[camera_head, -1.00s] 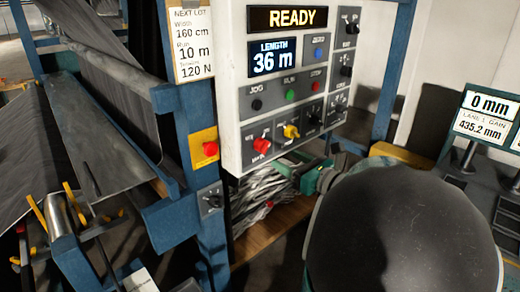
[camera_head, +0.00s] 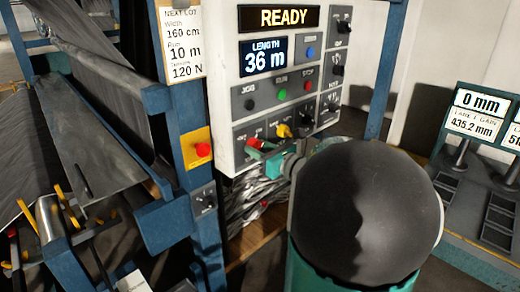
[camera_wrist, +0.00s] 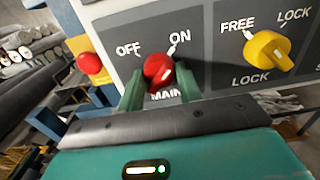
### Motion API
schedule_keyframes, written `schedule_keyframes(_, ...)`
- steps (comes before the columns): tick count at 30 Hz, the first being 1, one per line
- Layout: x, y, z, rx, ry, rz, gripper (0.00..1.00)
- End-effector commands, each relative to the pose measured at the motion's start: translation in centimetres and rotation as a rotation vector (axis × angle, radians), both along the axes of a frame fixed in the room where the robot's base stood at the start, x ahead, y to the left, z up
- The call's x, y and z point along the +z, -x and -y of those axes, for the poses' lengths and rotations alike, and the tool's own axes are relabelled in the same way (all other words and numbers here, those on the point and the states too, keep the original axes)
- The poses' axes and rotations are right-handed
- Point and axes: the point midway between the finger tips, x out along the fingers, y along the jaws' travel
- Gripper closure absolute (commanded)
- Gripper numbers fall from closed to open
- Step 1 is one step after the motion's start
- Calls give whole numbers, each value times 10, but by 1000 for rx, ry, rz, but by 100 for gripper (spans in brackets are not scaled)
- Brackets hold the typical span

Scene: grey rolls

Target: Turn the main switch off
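The red main switch knob (camera_wrist: 159,70) sits on the grey panel under the labels OFF at left and ON at upper right, with MAIN below it. Its exact pointing is hard to read. My gripper (camera_wrist: 160,80) has its two green fingers apart, one on each side of the knob's lower part. I cannot tell whether they touch it. In the head view my gripper (camera_head: 266,160) is at the panel's lower edge, covering part of the red knob (camera_head: 254,143).
A yellow FREE/LOCK knob (camera_wrist: 268,51) is close to the right of the main switch. A red button on a yellow plate (camera_head: 203,149) is on the blue post to the left. The display (camera_head: 277,18) reads READY. JOG, RUN and STOP buttons (camera_head: 281,95) are above.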

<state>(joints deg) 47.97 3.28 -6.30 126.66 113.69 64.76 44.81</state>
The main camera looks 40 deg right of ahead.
Motion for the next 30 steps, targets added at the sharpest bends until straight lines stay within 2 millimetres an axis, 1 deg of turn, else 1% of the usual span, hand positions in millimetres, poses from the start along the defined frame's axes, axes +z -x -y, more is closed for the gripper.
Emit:
schedule_keyframes(2,0,0,0,-1,0,0,88)
schedule_keyframes(8,0,0,1,-1,9,0,88)
schedule_keyframes(14,0,0,1,-1,62,2,88)
schedule_keyframes(20,0,0,1,-1,182,5,88)
schedule_keyframes(30,0,0,1,0,488,14,88)
